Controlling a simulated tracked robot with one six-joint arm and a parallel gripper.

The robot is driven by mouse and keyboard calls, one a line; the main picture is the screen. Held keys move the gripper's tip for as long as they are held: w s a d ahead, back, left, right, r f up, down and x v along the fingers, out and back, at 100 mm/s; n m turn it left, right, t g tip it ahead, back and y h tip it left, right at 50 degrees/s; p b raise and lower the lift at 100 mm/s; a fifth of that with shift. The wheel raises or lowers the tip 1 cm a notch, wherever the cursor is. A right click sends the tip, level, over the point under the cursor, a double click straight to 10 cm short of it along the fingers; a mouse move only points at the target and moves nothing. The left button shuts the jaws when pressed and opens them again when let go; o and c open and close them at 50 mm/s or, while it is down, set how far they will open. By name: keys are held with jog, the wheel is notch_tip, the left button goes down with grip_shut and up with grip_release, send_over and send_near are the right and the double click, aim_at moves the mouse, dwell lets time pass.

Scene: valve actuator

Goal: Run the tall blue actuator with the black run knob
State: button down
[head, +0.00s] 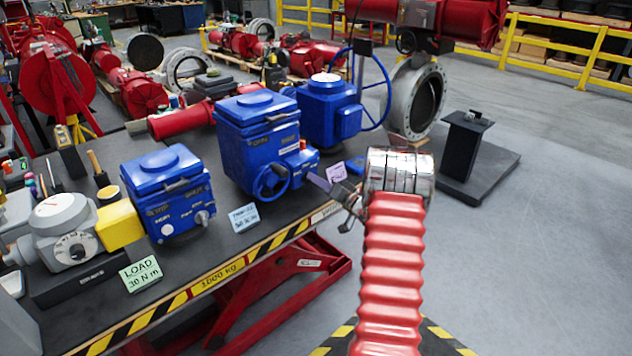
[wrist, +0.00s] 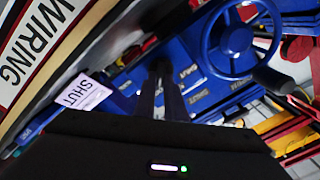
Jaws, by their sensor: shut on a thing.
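The tall blue actuator (head: 258,130) stands on the dark bench in the head view, with a blue handwheel (head: 271,182) low on its front. It also shows in the wrist view (wrist: 205,92), with its handwheel (wrist: 236,40) at upper right. My gripper (head: 312,178) reaches in from the right to the actuator's right side. In the wrist view my gripper (wrist: 164,70) has its two dark fingers close together against the blue face, shut on the black run knob.
A shorter blue actuator (head: 165,190) stands to the left, and another blue one (head: 328,112) with a large handwheel stands behind. A lilac SHUT card (wrist: 80,92) lies beside my fingers.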

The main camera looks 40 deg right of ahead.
jog(key=shift+d, duration=0.15)
jog(key=c, duration=1.8)
grip_release()
jog(key=shift+s, duration=0.1)
jog(key=s, duration=1.3)
jog(key=shift+s+d+f, duration=0.1)
jog(key=shift+s+d, duration=0.05)
jog(key=shift+s, duration=0.15)
